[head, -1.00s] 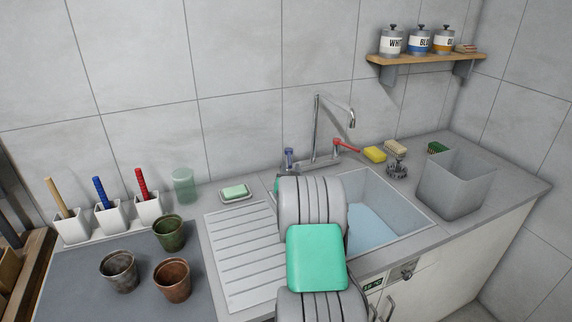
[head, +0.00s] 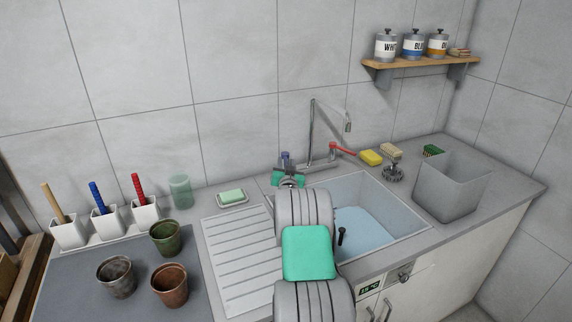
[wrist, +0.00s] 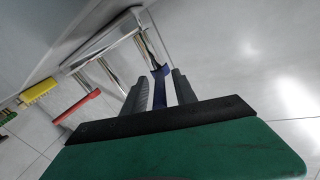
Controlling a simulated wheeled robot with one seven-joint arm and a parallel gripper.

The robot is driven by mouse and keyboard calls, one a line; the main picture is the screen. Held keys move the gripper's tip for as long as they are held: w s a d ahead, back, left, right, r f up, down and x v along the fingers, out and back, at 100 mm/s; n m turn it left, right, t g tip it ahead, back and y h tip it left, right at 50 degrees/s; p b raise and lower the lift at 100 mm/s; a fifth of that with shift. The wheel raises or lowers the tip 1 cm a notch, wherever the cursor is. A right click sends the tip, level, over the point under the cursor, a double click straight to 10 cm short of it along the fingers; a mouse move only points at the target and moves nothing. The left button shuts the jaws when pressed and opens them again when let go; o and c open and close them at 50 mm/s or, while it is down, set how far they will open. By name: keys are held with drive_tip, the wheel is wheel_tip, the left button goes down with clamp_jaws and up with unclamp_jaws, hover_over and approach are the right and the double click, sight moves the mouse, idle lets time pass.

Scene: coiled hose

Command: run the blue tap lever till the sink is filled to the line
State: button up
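The blue tap lever (head: 285,157) stands at the left of the chrome tap (head: 312,135). In the wrist view the lever (wrist: 159,84) is between the two grey fingers of my gripper (wrist: 158,92), with narrow gaps showing beside it. My gripper (head: 289,180) is open around it; the head view shows it partly behind my arm. The sink (head: 412,222) holds pale blue water (head: 368,230). A small dark piece (head: 342,236) shows in the sink. My arm hides the sink's left part. I cannot make out a fill line or a running stream.
A red lever (head: 341,149) is at the tap's right. Soap (head: 232,197) lies on a dish behind the ribbed drainboard (head: 238,250). Pots and brush holders are at left.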

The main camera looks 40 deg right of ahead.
clamp_jaws()
idle(1.2)
